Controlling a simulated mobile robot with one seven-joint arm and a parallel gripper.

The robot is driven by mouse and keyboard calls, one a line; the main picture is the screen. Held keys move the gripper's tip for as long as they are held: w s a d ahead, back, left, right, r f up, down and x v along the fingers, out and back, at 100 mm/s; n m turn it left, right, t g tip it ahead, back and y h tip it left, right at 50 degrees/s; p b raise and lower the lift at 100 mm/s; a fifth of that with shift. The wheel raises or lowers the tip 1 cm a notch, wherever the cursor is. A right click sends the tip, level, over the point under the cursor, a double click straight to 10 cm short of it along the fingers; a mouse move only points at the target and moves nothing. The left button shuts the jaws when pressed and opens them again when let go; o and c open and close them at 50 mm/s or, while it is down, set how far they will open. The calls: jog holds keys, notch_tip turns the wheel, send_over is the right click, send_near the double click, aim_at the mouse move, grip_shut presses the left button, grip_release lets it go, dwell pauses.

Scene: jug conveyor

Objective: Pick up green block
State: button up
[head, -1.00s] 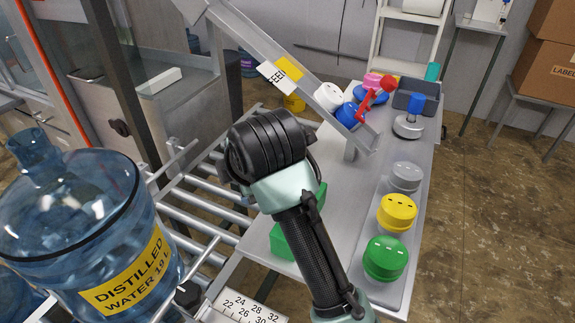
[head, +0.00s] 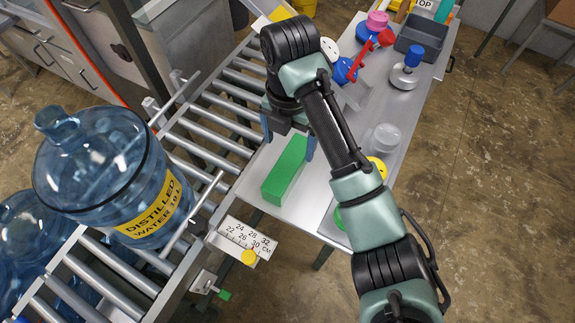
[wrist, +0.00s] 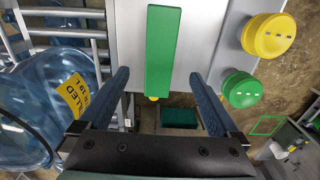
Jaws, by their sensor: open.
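The green block (head: 285,168) is a long box lying on the metal table beside the roller conveyor. In the wrist view the green block (wrist: 162,52) lies lengthwise, in line with the gap between my fingers and ahead of their tips. My gripper (head: 288,140) is open and empty above the table, close to the block's far end in the head view. In the wrist view the two blue fingers of my gripper (wrist: 160,75) stand wide apart, with space on both sides of the block. Part of the gripper is hidden behind my arm in the head view.
A blue distilled-water jug (head: 110,175) stands on the roller conveyor (head: 215,110) to the left. A yellow cap (wrist: 268,35) and a green cap (wrist: 241,89) sit right of the block. A ruler plate (head: 245,240) is at the near table edge.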

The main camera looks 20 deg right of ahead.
aim_at(288, 164)
notch_tip(288, 164, down, 4)
jog(key=shift+f+b, duration=0.15)
jog(key=shift+b, duration=0.75)
jog(key=f, duration=0.1)
jog(key=f+b, duration=0.2)
jog(key=shift+s+a+f, duration=0.1)
jog(key=shift+a+f, duration=0.05)
jog(key=shift+a, duration=0.1)
jog(key=shift+d+f, duration=0.1)
jog(key=shift+f, duration=0.7)
grip_shut()
